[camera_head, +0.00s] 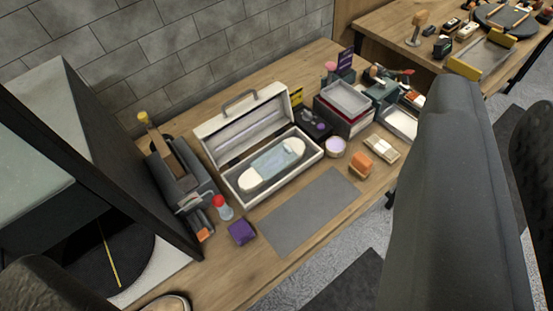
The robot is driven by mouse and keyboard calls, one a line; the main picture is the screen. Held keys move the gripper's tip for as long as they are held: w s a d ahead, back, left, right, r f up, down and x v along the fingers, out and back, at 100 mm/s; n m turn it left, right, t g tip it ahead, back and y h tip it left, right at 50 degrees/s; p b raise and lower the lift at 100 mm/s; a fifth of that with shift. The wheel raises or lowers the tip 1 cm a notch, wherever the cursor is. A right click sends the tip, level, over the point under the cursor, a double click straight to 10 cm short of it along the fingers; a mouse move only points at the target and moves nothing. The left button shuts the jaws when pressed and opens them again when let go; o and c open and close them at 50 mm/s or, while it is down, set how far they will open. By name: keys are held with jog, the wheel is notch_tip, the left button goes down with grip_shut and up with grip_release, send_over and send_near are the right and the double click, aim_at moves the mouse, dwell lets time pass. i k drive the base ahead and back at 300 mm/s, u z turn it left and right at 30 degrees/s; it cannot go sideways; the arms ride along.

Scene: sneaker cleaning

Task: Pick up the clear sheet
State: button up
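A pale bluish, see-through-looking piece (278,157) lies on a long white rounded object (255,178) inside an open white case (240,194) on the wooden bench. It looks like the clear sheet, but it is too small to be certain. The case has a dark grey lining, and its lid with a handle stands raised at the back. A large dark grey part (460,200), which looks like part of my arm, fills the right of the view. I cannot make out my gripper's fingertips. Nothing touches the case from above.
A flat grey mat (310,211) lies in front of the case. A purple block (242,232), a red-capped bottle (222,207), a round tub (335,147) and an orange block (361,162) stand around it. A dark cabinet (90,150) blocks the left. Stacked trays (345,105) stand behind right.

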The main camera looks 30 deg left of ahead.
aim_at(275, 160)
jog(key=u, duration=2.85)
jog(key=k, duration=0.85)
jog(key=z, duration=1.45)
jog(key=i, duration=1)
jog(key=z, duration=0.05)
